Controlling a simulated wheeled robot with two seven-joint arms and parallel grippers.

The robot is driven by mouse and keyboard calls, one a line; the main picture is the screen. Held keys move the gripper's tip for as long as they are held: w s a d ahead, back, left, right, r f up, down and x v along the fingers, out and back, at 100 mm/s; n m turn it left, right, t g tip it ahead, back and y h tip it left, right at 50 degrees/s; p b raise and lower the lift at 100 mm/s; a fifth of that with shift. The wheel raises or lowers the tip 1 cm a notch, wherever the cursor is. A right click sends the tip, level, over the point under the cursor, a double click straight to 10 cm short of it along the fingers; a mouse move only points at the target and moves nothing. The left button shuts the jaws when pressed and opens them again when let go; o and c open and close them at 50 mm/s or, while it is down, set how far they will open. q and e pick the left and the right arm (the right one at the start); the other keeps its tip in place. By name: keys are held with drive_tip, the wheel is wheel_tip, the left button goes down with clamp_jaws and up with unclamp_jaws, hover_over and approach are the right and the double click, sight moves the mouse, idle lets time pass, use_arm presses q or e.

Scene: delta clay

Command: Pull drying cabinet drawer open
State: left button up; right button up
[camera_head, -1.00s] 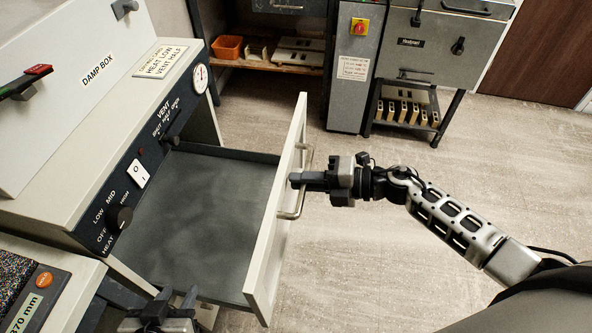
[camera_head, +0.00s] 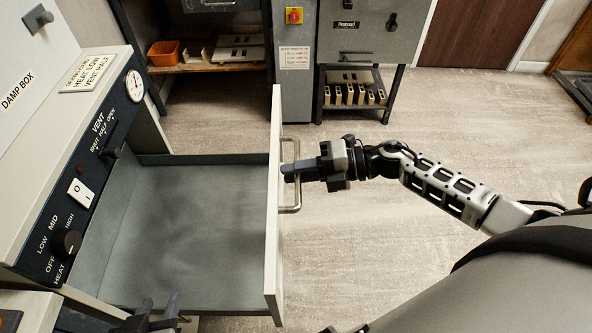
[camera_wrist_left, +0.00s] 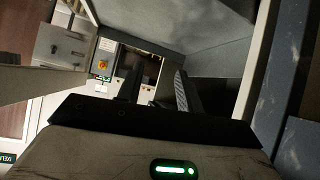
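The drying cabinet (camera_head: 92,170) stands at the left, with a dark control panel, dial and knobs. Its drawer (camera_head: 200,215) is pulled well out, showing an empty grey interior. The pale drawer front (camera_head: 274,215) faces right and carries a metal bar handle (camera_head: 296,201). My right gripper (camera_head: 291,170) is at the handle with its dark fingers across the bar, seemingly shut on it; the lower finger is hidden. My left gripper (camera_head: 156,308) is at the bottom edge, near the drawer's near side. Its fingers are apart and empty, also in the left wrist view (camera_wrist_left: 155,90).
A grey machine (camera_head: 366,30) and a shelf with an orange bin (camera_head: 167,53) stand along the back. A brown door (camera_head: 470,35) is behind at the right. The floor (camera_head: 400,130) right of the drawer is clear.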

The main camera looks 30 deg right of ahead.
use_arm(q)
drive_tip(key=shift+f, duration=0.1)
use_arm(e)
drive_tip(key=shift+d, duration=0.1)
use_arm(q)
drive_tip(key=shift+w+d+f+b, duration=0.1)
drive_tip(key=shift+w+b, duration=0.1)
drive_tip(key=shift+b, duration=0.65)
use_arm(e)
drive_tip(key=v, duration=1.5)
drive_tip(key=shift+d, duration=0.35)
use_arm(q)
drive_tip(key=shift+f, duration=0.15)
use_arm(e)
drive_tip(key=shift+s+r, duration=0.1)
use_arm(q)
drive_tip(key=shift+s, duration=0.1)
